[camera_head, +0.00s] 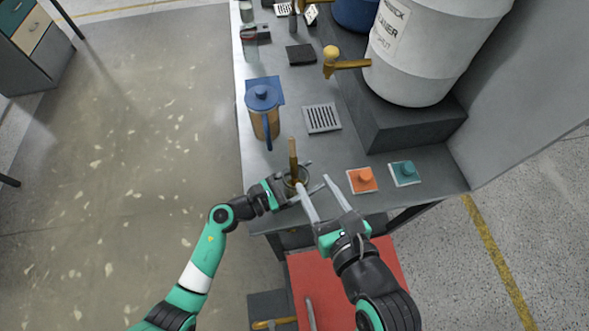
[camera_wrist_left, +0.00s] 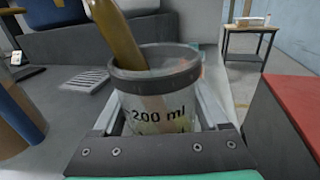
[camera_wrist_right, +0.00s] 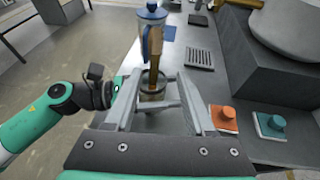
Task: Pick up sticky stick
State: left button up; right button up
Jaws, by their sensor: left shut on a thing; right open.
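A brown-gold stick (camera_head: 292,155) stands tilted in a small clear beaker with a dark rim (camera_wrist_left: 156,75), marked 200 ml. Its lower end is hidden inside the beaker. My left gripper (camera_wrist_left: 160,125) is shut on the beaker, one finger on each side, near the bench's front edge. My right gripper (camera_wrist_right: 157,82) is open, its fingers pointing toward the beaker and stick. In the right wrist view the stick (camera_wrist_right: 154,72) and beaker (camera_wrist_right: 152,97) appear between its fingers. No contact between the right fingers and the stick is clear.
A brown jug with a blue lid (camera_head: 263,98) stands behind the beaker. A slotted drain plate (camera_head: 322,118) lies to its right. An orange button (camera_head: 363,179) and a teal button (camera_head: 405,172) sit on the right. A large white drum (camera_head: 425,50) stands on a raised block.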

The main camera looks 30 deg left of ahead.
aim_at(295, 163)
jog(key=w+a+f, duration=0.3)
jog(key=a+f, duration=0.1)
jog(key=shift+w+a+f, duration=0.25)
jog(key=shift+w+f, duration=0.05)
jog(key=shift+w, duration=0.05)
jog(key=shift+a+x, duration=0.2)
jog(key=shift+x, duration=2.4)
jog(key=shift+s+r, duration=0.1)
jog(key=shift+r, duration=0.05)
grip_shut()
